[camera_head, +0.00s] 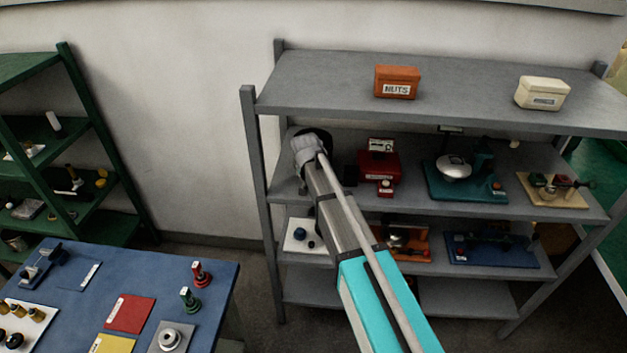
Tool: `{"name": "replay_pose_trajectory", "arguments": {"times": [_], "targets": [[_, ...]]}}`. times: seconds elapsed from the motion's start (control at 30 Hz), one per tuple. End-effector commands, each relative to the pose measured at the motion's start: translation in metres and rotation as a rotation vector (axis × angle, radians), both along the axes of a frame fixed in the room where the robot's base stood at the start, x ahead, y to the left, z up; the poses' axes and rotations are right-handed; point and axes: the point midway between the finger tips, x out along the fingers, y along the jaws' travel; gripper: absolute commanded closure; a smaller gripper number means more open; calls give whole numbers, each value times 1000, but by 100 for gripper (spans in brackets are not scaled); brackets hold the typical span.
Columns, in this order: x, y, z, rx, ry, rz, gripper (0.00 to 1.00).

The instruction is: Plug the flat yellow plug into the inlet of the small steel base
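My arm reaches from the lower right into the grey shelf unit's left side. My gripper (318,137) is at its far end, mostly hidden behind the grey wrist; its fingertips and anything between them do not show. I cannot make out a flat yellow plug for certain. A small grey steel-looking plate (171,337) with a round metal piece lies at the blue table's front right; I cannot tell whether it is the small steel base. No inlet can be made out. My gripper is well away from that plate, up and to the right.
The grey shelf unit (290,85) holds an orange NUTS box (397,81), a cream box (542,93), a red device (378,167) and a teal base (440,187). The blue table (150,268) bears red and yellow plates. A green shelf (110,226) stands left. Floor shows between.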

Motion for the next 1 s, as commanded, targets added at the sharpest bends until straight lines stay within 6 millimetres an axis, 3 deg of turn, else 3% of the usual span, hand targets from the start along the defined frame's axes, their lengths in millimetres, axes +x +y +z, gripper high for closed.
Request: {"name": "replay_pose_trajectory", "arguments": {"times": [0.33,0.57,1.0], "targets": [[-3,0,8,0,0,0,99],[-41,0,6,-1,0,2,99],[-134,3,6,-1,0,2,99]]}}
